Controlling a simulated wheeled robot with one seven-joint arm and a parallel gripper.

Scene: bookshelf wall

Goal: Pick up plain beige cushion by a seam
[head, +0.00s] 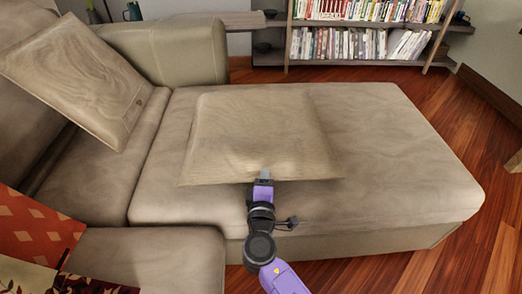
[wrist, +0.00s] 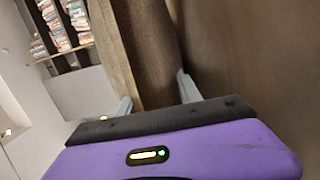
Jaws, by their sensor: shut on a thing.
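The plain beige cushion (head: 258,135) is over the chaise part of the sofa (head: 400,150) in the head view. My gripper (head: 264,176) is at the middle of its near edge and is shut on that edge. In the wrist view my gripper's fingers (wrist: 155,98) stand on either side of the brown cushion edge (wrist: 148,50). The fingertips are partly hidden by the cushion. I cannot tell whether the cushion touches the seat beneath it.
Another beige cushion (head: 78,75) leans on the sofa back at the left. A red patterned cushion (head: 35,235) lies at the lower left. A bookshelf (head: 365,30) stands behind the sofa.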

